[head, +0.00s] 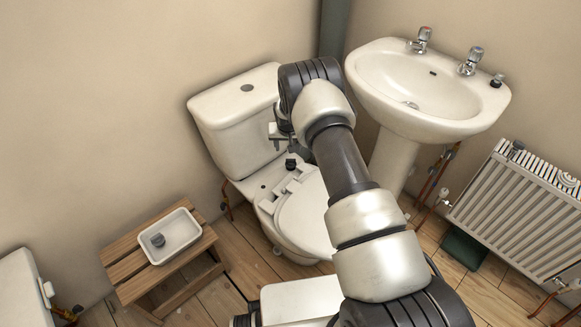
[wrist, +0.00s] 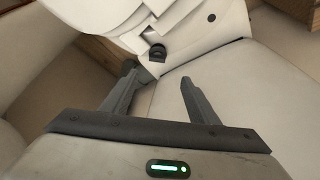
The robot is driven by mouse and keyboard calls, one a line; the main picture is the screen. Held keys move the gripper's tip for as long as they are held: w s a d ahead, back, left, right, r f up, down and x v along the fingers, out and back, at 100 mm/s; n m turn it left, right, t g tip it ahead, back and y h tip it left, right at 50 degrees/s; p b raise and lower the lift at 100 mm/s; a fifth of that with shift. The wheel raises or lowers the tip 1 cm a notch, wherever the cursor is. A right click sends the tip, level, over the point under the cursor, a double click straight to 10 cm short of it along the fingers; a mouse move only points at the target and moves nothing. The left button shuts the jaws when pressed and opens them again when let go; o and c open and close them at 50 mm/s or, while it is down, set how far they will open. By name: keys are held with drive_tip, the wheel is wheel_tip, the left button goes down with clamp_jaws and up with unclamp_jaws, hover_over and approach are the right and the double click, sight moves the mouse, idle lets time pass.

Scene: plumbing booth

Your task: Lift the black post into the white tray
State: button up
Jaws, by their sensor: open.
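A small black post (head: 291,163) stands on the back of the toilet bowl, by the seat hinge. It also shows in the wrist view (wrist: 157,53), beyond my fingertips. My gripper (head: 277,136) is open and empty, in front of the cistern and a little above the post; in the wrist view its two fingers (wrist: 160,77) are spread with a clear gap between them. The white tray (head: 186,223) sits on a wooden stool at lower left. A dark grey short round piece (head: 157,240) lies in the tray.
The cistern (head: 232,120) rises close behind my gripper, and the toilet seat (head: 306,215) lies in front. The basin (head: 420,95) is at right, with a small black piece (head: 496,81) on its rim. The wooden stool (head: 130,268) has bare slats beside the tray.

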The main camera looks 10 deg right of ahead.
drive_tip(key=b, duration=0.2)
hover_over(291, 160)
drive_tip(key=s+a, duration=0.1)
drive_tip(key=s, duration=0.2)
wheel_tip(291, 160, down, 8)
drive_tip(key=b+x, duration=0.3)
drive_tip(key=x, duration=0.1)
drive_tip(key=shift+d+f, duration=0.2)
drive_tip(key=shift+w+f, duration=0.3)
drive_tip(key=shift+f, duration=0.05)
drive_tip(key=shift+r, duration=0.1)
clamp_jaws()
